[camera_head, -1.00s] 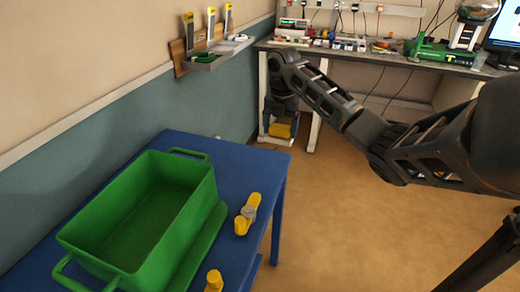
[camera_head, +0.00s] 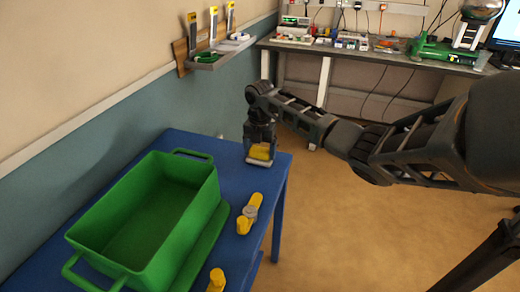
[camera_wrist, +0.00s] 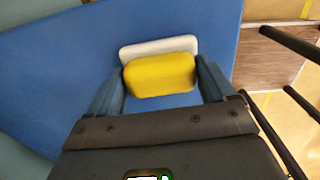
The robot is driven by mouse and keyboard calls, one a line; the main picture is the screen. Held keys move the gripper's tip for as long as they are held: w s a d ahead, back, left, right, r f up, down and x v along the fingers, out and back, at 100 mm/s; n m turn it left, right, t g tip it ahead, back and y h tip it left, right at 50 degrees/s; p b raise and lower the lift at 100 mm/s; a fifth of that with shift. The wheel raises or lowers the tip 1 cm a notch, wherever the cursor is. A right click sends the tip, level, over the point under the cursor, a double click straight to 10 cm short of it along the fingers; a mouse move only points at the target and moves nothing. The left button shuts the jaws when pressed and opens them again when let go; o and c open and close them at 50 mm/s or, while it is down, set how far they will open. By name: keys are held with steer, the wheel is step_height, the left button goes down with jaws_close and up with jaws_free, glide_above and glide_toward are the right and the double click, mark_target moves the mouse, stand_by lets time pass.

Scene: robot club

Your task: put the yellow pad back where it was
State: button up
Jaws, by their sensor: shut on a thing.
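The yellow pad (camera_head: 261,151) is held between the fingers of my gripper (camera_head: 259,157), at the far right corner of the blue table (camera_head: 237,158). In the wrist view the yellow pad (camera_wrist: 160,76) sits between the two fingers of my gripper (camera_wrist: 163,84), over blue tabletop. A pale grey-white slab (camera_wrist: 150,47) shows along the pad's far side; I cannot tell whether it is part of the pad or a separate thing under it. I cannot tell whether the pad touches the table.
A large green bin (camera_head: 205,202) fills much of the table. Two yellow pieces, one (camera_head: 246,217) with a grey part and one (camera_head: 217,280) nearer, lie along the right edge. A wall shelf (camera_head: 222,55) and a cluttered workbench (camera_head: 370,57) stand behind.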

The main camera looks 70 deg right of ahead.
mark_target(260, 149)
steer(key=shift+f, duration=0.1)
steer(key=o, duration=0.8)
steer(key=shift+o, duration=0.2)
step_height(260, 149, up, 12)
steer(key=b, duration=0.1)
steer(key=shift+b, duration=0.4)
